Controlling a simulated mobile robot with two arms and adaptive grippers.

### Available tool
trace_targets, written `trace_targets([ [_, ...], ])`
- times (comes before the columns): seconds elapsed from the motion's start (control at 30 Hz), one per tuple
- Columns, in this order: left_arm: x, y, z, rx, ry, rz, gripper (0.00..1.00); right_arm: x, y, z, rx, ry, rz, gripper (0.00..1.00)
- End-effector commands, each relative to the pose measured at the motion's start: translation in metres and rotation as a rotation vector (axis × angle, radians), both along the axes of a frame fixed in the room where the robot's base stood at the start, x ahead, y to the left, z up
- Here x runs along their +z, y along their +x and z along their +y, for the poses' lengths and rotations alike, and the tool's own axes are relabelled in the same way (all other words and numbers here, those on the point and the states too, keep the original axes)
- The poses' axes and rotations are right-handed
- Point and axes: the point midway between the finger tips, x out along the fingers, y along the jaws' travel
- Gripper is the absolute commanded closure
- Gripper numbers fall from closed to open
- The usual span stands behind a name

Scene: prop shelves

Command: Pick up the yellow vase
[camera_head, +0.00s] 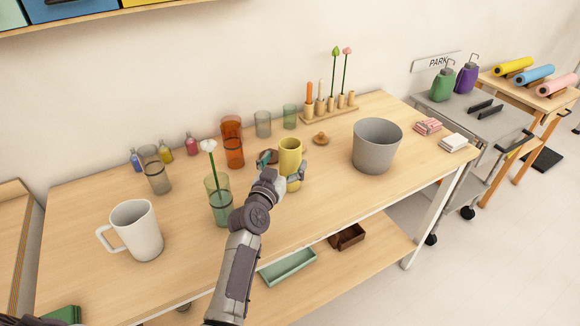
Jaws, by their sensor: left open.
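The yellow vase (290,153) stands upright on the wooden table, near the middle of the view. My left gripper (282,166) is open at the vase, with one finger to its left and the other across its lower right side. I cannot tell whether the fingers touch it. The gripper hides part of the vase's lower body. My right gripper is not in view.
A green glass with a white flower (218,200) and an orange glass (232,142) stand left of the vase. A white mug (137,230) is at the front left. A grey bucket (376,146) stands to the right, with clear tabletop before it.

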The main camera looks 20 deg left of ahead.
Motion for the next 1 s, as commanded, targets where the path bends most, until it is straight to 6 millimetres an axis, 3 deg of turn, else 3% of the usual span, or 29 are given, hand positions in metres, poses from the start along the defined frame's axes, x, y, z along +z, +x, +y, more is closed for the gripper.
trace_targets([
  [0.2,0.001,0.03,-0.002,0.0,-0.001,0.0,0.06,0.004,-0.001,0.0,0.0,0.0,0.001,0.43],
  [0.53,0.0,0.035,-0.002,0.0,0.001,0.001,0.08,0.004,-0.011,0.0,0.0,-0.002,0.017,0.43],
  [1.0,0.0,0.035,-0.002,0.0,0.0,0.001,0.86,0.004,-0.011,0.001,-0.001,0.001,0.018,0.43],
])
